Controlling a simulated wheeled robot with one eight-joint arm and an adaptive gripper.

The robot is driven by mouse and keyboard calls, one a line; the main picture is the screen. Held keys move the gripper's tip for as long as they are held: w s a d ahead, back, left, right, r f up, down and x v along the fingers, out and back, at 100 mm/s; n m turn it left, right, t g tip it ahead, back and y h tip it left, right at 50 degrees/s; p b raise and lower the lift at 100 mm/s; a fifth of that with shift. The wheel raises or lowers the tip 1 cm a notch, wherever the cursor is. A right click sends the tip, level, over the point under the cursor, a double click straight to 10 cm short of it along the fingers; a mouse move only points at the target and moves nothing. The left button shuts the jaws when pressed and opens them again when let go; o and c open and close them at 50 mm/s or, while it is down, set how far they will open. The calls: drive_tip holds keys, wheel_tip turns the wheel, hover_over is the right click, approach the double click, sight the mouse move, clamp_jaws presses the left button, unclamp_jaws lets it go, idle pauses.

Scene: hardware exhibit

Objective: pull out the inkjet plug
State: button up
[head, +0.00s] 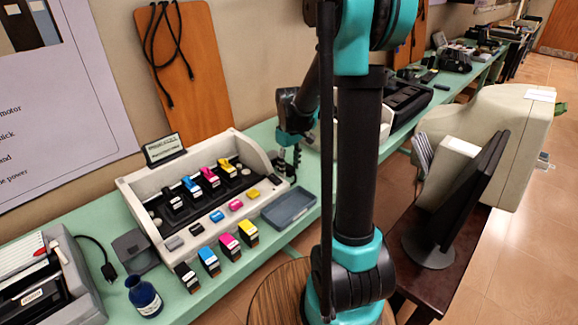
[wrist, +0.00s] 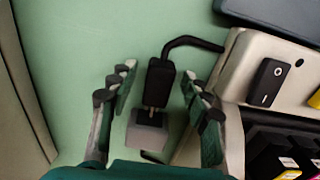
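The black inkjet plug (wrist: 160,82) shows in the middle of the wrist view, with a black cable curving from its top to the cream inkjet housing (wrist: 238,68). A short metal pin shows between the plug and a small grey socket block (wrist: 147,133); I cannot tell how deep it sits. My gripper (wrist: 158,84) is open, one finger on each side of the plug, with gaps showing on both sides. In the head view my gripper (head: 289,157) is low beside the right end of the inkjet exhibit (head: 268,192); the plug is not clear there.
Several ink cartridges (head: 210,262) stand in front of the exhibit, with a blue-grey tray (head: 288,207) at its front right. An ink bottle (head: 145,296) stands at left. A wooden board (head: 178,65) leans on the wall behind. The green table (wrist: 75,45) is bare left of the plug.

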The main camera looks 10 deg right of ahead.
sight(290, 167)
wheel_tip(290, 167, up, 12)
idle(0.7)
